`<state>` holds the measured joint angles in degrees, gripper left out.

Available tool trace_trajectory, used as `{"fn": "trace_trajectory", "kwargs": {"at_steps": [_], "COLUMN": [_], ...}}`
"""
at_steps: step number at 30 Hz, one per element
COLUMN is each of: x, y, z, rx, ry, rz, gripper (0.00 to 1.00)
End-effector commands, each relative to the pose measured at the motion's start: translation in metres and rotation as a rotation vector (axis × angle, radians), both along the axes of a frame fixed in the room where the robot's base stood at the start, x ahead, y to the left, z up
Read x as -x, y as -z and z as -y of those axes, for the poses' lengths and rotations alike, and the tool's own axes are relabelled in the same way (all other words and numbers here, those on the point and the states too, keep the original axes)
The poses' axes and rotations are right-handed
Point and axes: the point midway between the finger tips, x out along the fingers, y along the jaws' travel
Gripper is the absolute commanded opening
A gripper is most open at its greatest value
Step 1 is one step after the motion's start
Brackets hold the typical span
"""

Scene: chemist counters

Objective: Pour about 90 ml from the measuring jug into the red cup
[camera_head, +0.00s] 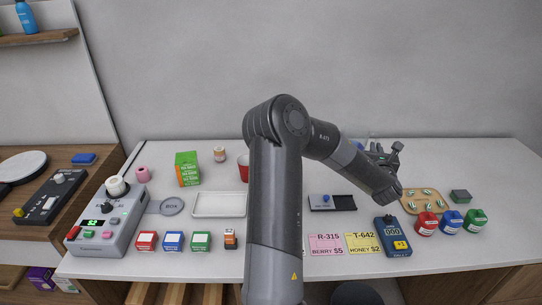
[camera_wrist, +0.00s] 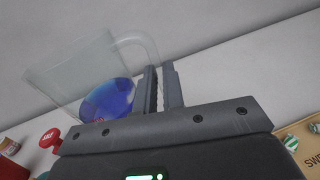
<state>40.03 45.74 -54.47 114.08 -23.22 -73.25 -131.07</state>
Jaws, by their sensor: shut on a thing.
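The clear measuring jug (camera_wrist: 85,72) with blue liquid (camera_wrist: 108,100) in its lower part fills the left of the wrist view. My gripper (camera_wrist: 162,88) is shut on its handle. In the head view my gripper (camera_head: 384,154) is at the back right of the counter. The jug there is mostly hidden behind my arm and fingers, with only a little blue showing. I cannot tell how far it is lifted. The red cup (camera_head: 243,168) stands near the counter's middle, left of my gripper. My arm hides its right part.
A white tray (camera_head: 219,204) lies left of my arm. A green box (camera_head: 187,169) and a small jar (camera_head: 219,154) stand behind it. A wooden board (camera_head: 424,193) with small pieces lies at the right. Red, blue and green jars (camera_head: 426,224) stand in front of it.

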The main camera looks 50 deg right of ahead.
Motion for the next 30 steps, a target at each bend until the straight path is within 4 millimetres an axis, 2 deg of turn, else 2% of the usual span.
{"fn": "trace_trajectory", "kwargs": {"at_steps": [4,9,18,24,30], "x": [0.02,0.057,0.104,0.119,0.111], "y": [-0.02,-0.046,-0.066,-0.067,-0.057], "z": [-0.015,-0.041,-0.076,-0.091,-0.095], "rx": [0.003,0.002,0.001,0.0,-0.001], "ry": [0.066,0.183,0.327,0.386,0.416], "rz": [0.004,0.006,0.004,0.001,-0.001], "gripper": [0.0,0.0,0.0,0.0,0.0]}}
